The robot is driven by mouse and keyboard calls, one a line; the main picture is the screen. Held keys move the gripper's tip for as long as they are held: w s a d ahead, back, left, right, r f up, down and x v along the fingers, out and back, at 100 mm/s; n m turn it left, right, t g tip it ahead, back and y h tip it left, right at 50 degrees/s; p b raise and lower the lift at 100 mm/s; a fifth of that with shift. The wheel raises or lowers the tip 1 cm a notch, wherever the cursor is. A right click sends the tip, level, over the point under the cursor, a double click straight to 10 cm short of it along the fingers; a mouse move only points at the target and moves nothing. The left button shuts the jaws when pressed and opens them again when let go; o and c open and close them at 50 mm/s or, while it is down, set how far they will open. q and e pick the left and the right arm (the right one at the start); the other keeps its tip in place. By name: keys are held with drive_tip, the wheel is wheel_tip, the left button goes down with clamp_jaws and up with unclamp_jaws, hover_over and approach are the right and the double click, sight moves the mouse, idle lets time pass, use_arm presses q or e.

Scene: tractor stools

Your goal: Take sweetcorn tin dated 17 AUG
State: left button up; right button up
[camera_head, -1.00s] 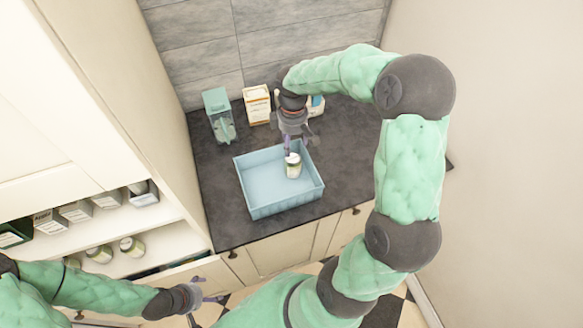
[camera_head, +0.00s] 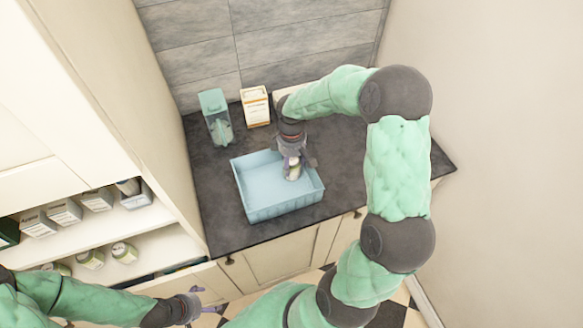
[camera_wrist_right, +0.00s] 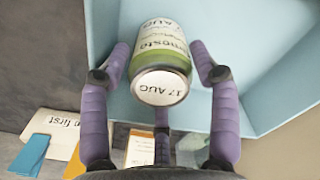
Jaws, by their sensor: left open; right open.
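A small tin (camera_head: 294,172) with a green and cream label is in the blue tray (camera_head: 262,211), towards its right back part. In the right wrist view the tin (camera_wrist_right: 162,68) shows its pale end, printed 17 AUG upside down; its label is only partly readable, so I cannot confirm the contents. My right gripper (camera_head: 294,168) is over the tin, with open purple fingers (camera_wrist_right: 163,62) on either side of it and visible gaps. My left gripper (camera_head: 202,298) is open and empty, low at the left front, away from the counter.
Cupboard shelves at left hold several boxes and tins (camera_head: 124,252). The tray walls surround the tin. Free counter lies right of the tray.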

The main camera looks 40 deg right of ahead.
wheel_tip(320, 180, down, 4)
drive_tip(key=shift+r+b, duration=0.1)
drive_tip(key=shift+b, duration=0.2)
drive_tip(key=shift+r, duration=0.1)
drive_tip(key=c, duration=1.1)
drive_tip(key=shift+o, duration=0.2)
drive_tip(key=shift+r, duration=0.15)
